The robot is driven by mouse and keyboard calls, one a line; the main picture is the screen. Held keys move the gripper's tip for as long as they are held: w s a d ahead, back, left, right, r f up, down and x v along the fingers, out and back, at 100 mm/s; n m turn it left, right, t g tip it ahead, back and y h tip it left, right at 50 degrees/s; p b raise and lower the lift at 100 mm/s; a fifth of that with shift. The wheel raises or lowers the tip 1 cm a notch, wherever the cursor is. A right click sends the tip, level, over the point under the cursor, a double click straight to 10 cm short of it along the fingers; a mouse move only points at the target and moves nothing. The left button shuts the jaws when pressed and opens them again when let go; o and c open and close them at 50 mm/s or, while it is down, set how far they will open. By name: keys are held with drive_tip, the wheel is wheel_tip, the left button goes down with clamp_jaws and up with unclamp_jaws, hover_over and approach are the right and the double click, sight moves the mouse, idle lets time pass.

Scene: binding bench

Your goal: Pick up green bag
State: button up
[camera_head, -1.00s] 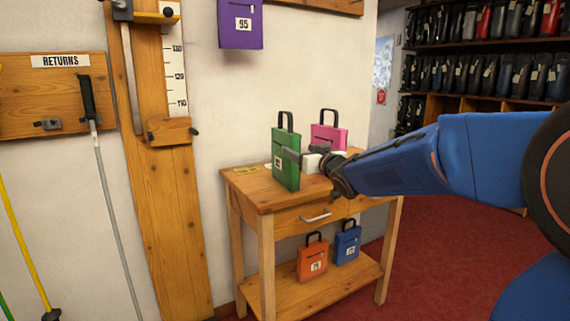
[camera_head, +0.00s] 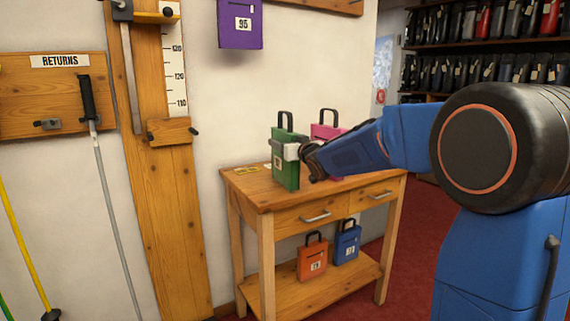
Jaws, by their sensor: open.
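The green bag (camera_head: 285,173) stands upright on top of the wooden side table (camera_head: 262,195), its black handle pointing up. My gripper (camera_head: 286,151) is at the bag's upper part, reaching in from the right. Its pale jaws overlap the bag's front and right side and hide part of it. The jaws are open; whether they touch the bag I cannot tell. A pink bag (camera_head: 326,131) stands behind on the same table, partly hidden by my arm.
An orange bag (camera_head: 311,262) and a blue bag (camera_head: 347,244) stand on the table's lower shelf. A purple bag (camera_head: 240,30) hangs on the wall above. A wooden measuring post (camera_head: 165,200) is left of the table. Shelves of dark bags (camera_head: 480,30) are behind right.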

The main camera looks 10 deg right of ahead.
drive_tip(key=shift+w, duration=0.25)
drive_tip(key=shift+c, duration=0.6)
clamp_jaws()
drive_tip(key=shift+a+r, duration=0.1)
